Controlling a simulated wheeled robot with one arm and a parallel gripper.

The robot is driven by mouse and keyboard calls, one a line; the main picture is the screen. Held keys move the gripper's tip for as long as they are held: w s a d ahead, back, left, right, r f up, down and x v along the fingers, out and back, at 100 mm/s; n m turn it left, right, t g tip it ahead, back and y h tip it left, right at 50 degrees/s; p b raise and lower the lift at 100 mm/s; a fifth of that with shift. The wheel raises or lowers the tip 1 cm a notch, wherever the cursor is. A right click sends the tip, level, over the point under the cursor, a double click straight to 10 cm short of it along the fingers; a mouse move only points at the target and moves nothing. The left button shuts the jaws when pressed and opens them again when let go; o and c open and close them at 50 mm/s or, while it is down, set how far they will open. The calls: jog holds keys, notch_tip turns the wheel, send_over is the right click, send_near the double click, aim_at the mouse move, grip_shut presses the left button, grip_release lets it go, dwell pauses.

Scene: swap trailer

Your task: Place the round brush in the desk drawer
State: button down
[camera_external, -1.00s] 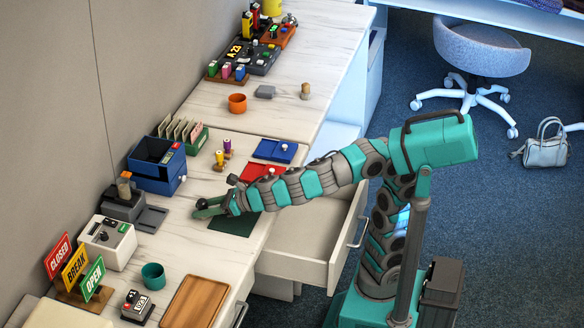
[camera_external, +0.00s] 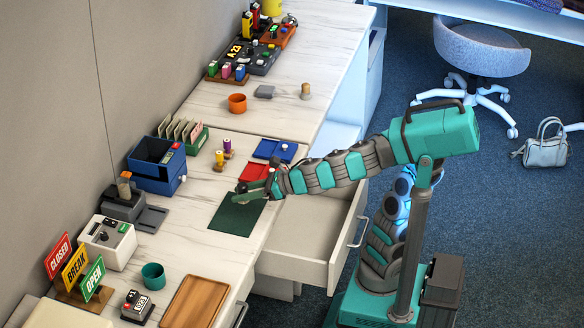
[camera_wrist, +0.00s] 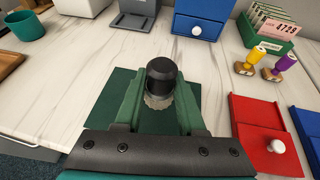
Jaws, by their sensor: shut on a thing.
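The round brush (camera_wrist: 160,78) has a black knob top and pale bristles beneath. My gripper (camera_wrist: 158,95) is shut on it, with green fingers on either side in the wrist view. In the external view, my gripper (camera_external: 248,187) is above the desk, over the far end of the dark green mat (camera_external: 234,218) and near the red tray. The brush is small and hard to make out there. The desk drawer (camera_external: 305,240) is pulled open to the right of the mat, below the desktop. Its pale interior shows, and my arm passes above it.
A red tray (camera_wrist: 264,140) with a white knob and a blue tray (camera_external: 285,150) lie beside the mat. Yellow and purple stamps (camera_external: 220,159) stand near the blue box (camera_external: 155,165). A wooden tray (camera_external: 195,302) and green cup (camera_external: 153,276) are at the near end.

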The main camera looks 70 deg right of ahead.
jog(key=s, duration=0.1)
jog(key=s+d, duration=0.1)
jog(key=s, duration=0.1)
jog(key=shift+s+d+r, duration=0.1)
jog(key=shift+d+r, duration=0.05)
jog(key=shift+d, duration=0.15)
jog(key=shift+s+d, duration=0.1)
jog(key=shift+s, duration=0.1)
jog(key=shift+r, duration=0.3)
jog(key=shift+n+y, duration=0.5)
jog(key=w+r, duration=0.1)
jog(key=r, duration=0.1)
jog(key=w+r, duration=0.1)
jog(key=r, duration=0.2)
jog(key=w+a+r, duration=0.1)
jog(key=r, duration=0.2)
jog(key=shift+w, duration=0.25)
jog(key=w+d+r, duration=0.6)
jog(key=w+r, duration=0.1)
jog(key=w, duration=0.1)
jog(key=w+d+m+h, duration=0.1)
jog(key=w+d, duration=0.5)
jog(key=d, duration=0.5)
jog(key=w+d+m+h, duration=0.1)
jog(key=w+d+h, duration=0.1)
jog(key=w+d, duration=0.4)
jog(key=d, duration=0.5)
jog(key=shift+d+f+m, duration=0.4)
jog(key=shift+d, duration=0.15)
